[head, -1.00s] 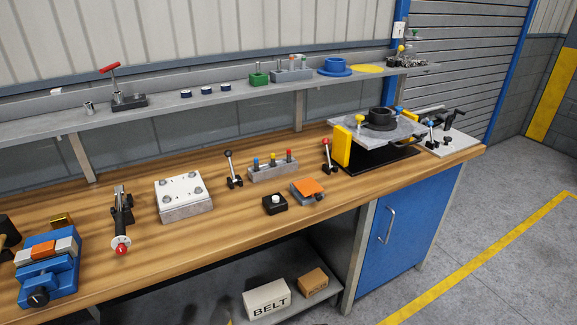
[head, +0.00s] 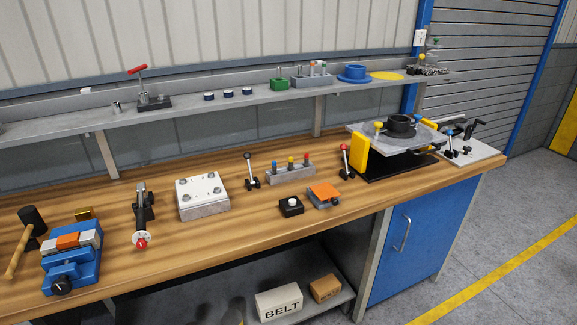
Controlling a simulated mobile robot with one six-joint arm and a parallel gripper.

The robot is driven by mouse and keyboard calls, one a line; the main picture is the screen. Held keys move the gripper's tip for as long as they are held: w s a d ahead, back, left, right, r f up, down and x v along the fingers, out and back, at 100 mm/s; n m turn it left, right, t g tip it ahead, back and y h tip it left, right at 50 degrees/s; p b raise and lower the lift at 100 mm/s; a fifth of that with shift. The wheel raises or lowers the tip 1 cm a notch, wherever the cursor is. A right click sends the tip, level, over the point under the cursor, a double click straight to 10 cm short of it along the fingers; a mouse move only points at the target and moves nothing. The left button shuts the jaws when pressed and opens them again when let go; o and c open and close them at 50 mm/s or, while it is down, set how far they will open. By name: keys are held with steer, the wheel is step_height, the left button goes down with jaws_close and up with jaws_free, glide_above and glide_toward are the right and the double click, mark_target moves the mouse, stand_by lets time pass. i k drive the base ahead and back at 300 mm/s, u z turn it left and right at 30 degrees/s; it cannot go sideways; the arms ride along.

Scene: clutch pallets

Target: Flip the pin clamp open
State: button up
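Several clamps stand on the wooden bench, and I cannot tell for sure which is the pin clamp. A lever clamp with a black knob (head: 250,172) stands upright just left of a grey block (head: 291,176) holding blue, yellow and red pins. A lever clamp with a red knob (head: 345,162) stands to the block's right, its lever near upright. A toggle clamp with a red tip (head: 141,217) lies farther left, its handle pointing away and its red tip toward the front edge. My gripper is not in view.
A blue vise (head: 72,262) and a mallet (head: 28,236) are at the left. A white-topped plate block (head: 203,196), a black button box (head: 291,206) and an orange-topped block (head: 323,196) line the middle. A raised plate fixture (head: 420,138) stands right. A shelf (head: 210,108) runs behind.

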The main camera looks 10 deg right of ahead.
mark_target(247, 155)
steer(key=i, duration=0.9)
